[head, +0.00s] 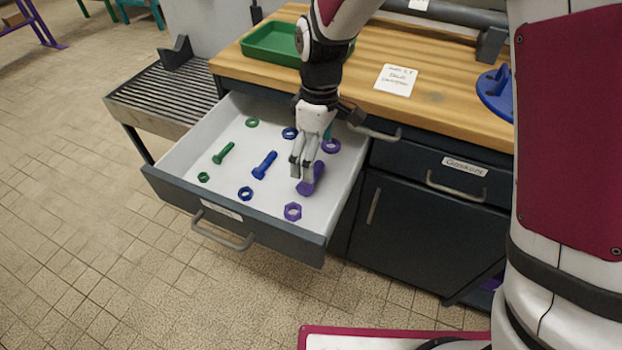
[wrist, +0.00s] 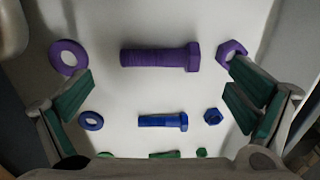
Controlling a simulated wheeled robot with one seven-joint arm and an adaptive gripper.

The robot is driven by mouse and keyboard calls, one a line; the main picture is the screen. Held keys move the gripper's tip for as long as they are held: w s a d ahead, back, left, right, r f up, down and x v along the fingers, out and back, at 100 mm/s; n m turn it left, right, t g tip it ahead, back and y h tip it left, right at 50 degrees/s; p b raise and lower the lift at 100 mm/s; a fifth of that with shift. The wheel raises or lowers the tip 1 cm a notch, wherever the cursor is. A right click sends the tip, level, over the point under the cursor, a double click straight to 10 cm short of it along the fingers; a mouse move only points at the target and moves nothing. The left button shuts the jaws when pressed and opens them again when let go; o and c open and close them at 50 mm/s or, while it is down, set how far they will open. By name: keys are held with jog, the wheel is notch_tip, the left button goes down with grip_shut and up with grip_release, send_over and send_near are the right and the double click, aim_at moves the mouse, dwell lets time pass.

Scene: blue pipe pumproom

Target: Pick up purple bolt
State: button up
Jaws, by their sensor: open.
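The purple bolt (head: 312,179) lies on the white floor of the open drawer, near its right side. It also shows in the wrist view (wrist: 158,57), lying crosswise with its head to the right. My gripper (head: 302,176) is inside the drawer, pointing down beside the bolt, and partly hides it in the head view. In the wrist view, the two green-padded fingers (wrist: 158,98) are spread wide with nothing between them touching. The bolt lies beyond the fingertips, toward the top of the picture. I cannot tell how high the fingertips are above the drawer floor.
A purple nut (head: 293,211) and purple ring (head: 331,146) lie near the bolt. A blue bolt (head: 265,165), green bolt (head: 224,153) and several nuts and rings lie left. The drawer walls (head: 340,206) surround them. A green tray (head: 270,44) stands on the wooden worktop.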

jog(key=shift+a+f+b, duration=0.15)
jog(key=shift+f+b, duration=0.25)
jog(key=shift+f, duration=0.95)
jog(key=shift+a+f+b, duration=0.15)
jog(key=shift+f+b, duration=0.25)
jog(key=shift+f, duration=0.9)
jog(key=c, duration=1.5)
jog(key=shift+c, duration=0.2)
jog(key=shift+r, duration=0.2)
